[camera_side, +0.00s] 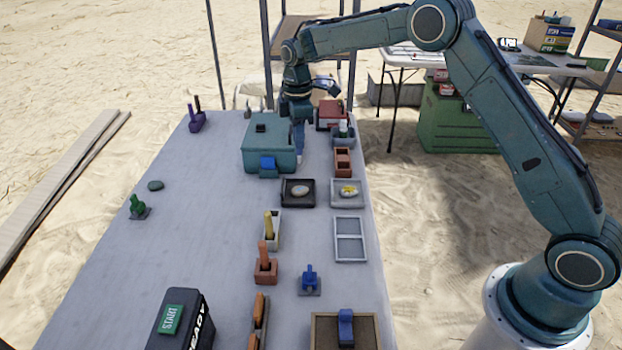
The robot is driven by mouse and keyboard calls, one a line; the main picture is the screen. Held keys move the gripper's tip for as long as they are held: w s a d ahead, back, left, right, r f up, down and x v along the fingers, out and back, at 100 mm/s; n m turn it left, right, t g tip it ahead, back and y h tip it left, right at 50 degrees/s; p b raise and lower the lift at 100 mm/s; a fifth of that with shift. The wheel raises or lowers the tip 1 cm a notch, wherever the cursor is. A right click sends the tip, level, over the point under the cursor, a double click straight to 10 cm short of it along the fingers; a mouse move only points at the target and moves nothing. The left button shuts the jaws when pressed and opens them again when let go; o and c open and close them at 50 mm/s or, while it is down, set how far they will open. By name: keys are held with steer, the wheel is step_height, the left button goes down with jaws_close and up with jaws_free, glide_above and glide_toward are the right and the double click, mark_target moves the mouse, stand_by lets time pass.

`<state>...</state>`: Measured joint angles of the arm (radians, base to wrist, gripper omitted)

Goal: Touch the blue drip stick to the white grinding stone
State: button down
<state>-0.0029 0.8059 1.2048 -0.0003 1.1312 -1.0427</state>
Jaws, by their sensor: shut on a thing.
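My gripper (298,122) points down at the far part of the grey table, just right of the teal box. It is shut on a slim blue-grey stick, which looks like the blue drip stick (299,146); the jaws and box partly hide it, and its pale lower end points down. A white, roundish stone, which looks like the white grinding stone (300,190), lies in a dark square tray (285,200), nearer the camera than the stick. The stick and the stone are apart.
The teal box (258,150) stands close left of my gripper. A pale tray (335,203) holds a yellow-and-white thing. Yellow (269,224) and orange (263,251) sticks stand in holders. A blue piece (309,276) sits on a grey base. The table's left middle is mostly clear.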

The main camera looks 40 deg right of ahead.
steer(key=s+d+f, duration=0.2)
steer(key=d+f, duration=0.1)
steer(key=d, duration=0.4)
steer(key=s+d+f, duration=0.3)
steer(key=d, duration=0.4)
steer(key=shift+s+f, duration=0.35)
steer(key=shift+d+f, duration=0.1)
steer(key=shift+f, duration=0.1)
steer(key=shift+f, duration=2.7)
steer(key=shift+f, duration=0.7)
stand_by(0.6)
steer(key=shift+r, duration=0.15)
step_height(320, 180, up, 8)
stand_by(1.5)
